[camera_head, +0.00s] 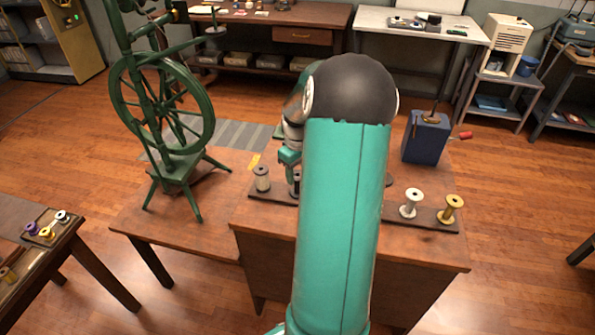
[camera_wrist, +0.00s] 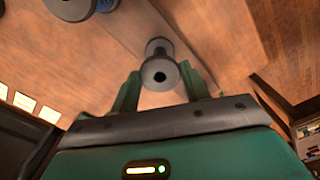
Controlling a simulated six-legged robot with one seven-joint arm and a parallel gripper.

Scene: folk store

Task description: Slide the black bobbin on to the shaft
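In the wrist view a dark grey-to-black bobbin (camera_wrist: 160,72) stands between the two green fingers of my gripper (camera_wrist: 161,82), its round end with a dark hole facing the camera. The fingers are spread, with a narrow gap showing on each side, so it does not look clamped. In the head view my arm hides most of the gripper; only a teal part of it (camera_head: 289,156) shows above the bobbin board. A blue box (camera_head: 427,138) with a thin upright rod (camera_head: 438,94) and a red-handled crank stands at the table's back right; whether this rod is the shaft I cannot tell.
On the board stand a grey bobbin (camera_head: 262,178), a white bobbin (camera_head: 411,203) and a gold bobbin (camera_head: 451,209). A green spinning wheel (camera_head: 160,108) stands on the table to the left. A side table (camera_head: 60,255) at far left holds small spools.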

